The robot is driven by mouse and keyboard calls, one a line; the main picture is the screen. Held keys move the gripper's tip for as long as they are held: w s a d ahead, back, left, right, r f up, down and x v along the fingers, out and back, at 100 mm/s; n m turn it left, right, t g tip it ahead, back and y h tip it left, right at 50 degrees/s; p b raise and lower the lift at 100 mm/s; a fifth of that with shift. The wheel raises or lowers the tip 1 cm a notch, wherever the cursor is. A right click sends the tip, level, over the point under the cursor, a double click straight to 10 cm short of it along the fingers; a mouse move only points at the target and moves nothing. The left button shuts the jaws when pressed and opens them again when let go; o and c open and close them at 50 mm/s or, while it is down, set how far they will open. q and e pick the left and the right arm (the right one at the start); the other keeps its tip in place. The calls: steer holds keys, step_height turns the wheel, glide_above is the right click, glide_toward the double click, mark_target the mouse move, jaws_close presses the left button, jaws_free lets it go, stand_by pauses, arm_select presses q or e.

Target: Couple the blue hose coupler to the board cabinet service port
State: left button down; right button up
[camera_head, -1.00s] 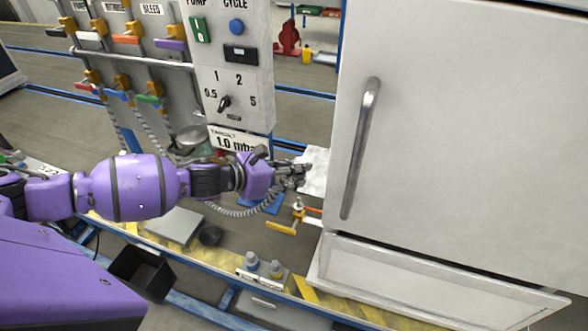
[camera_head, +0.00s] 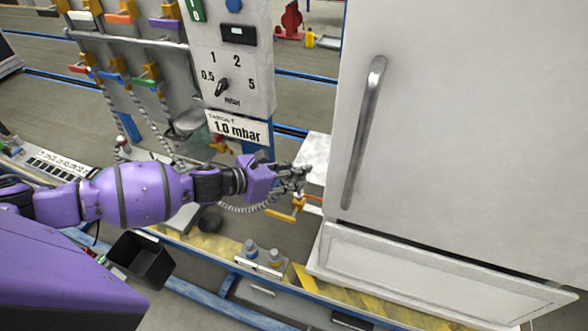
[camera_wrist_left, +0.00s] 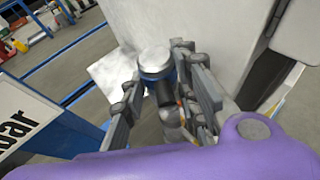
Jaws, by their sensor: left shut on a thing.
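My left gripper (camera_head: 299,178) is beside the lower left side of the large white cabinet (camera_head: 470,120). In the left wrist view the left gripper (camera_wrist_left: 163,100) is shut on the blue hose coupler (camera_wrist_left: 154,73), which shows a silver round end, a blue band and a dark lower part between the fingers. In the head view the coupler is too small and covered to make out. A grey coiled hose (camera_head: 238,209) hangs below the left wrist. I cannot make out the service port in either view. My right gripper is out of view.
A control panel (camera_head: 262,82) with a "1.0 mbar" sign (camera_head: 237,128) stands behind my arm. A rack with coloured handles (camera_head: 118,79) is at the left. A long cabinet handle (camera_head: 364,130) sticks out. A black bin (camera_head: 140,260) and grey bottles (camera_head: 262,254) are below.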

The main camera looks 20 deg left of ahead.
arm_select(q)
steer(key=shift+r, duration=0.1)
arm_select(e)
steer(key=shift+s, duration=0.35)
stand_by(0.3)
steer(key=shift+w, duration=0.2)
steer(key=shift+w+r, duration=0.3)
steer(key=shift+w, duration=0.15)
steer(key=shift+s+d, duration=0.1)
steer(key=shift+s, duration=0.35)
arm_select(q)
steer(key=shift+f, duration=0.2)
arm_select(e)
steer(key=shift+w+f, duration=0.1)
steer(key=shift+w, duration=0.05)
arm_select(q)
steer(key=shift+f, duration=0.35)
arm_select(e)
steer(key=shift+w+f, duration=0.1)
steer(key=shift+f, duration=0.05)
arm_select(q)
steer(key=shift+f, duration=0.15)
steer(key=shift+f, duration=0.15)
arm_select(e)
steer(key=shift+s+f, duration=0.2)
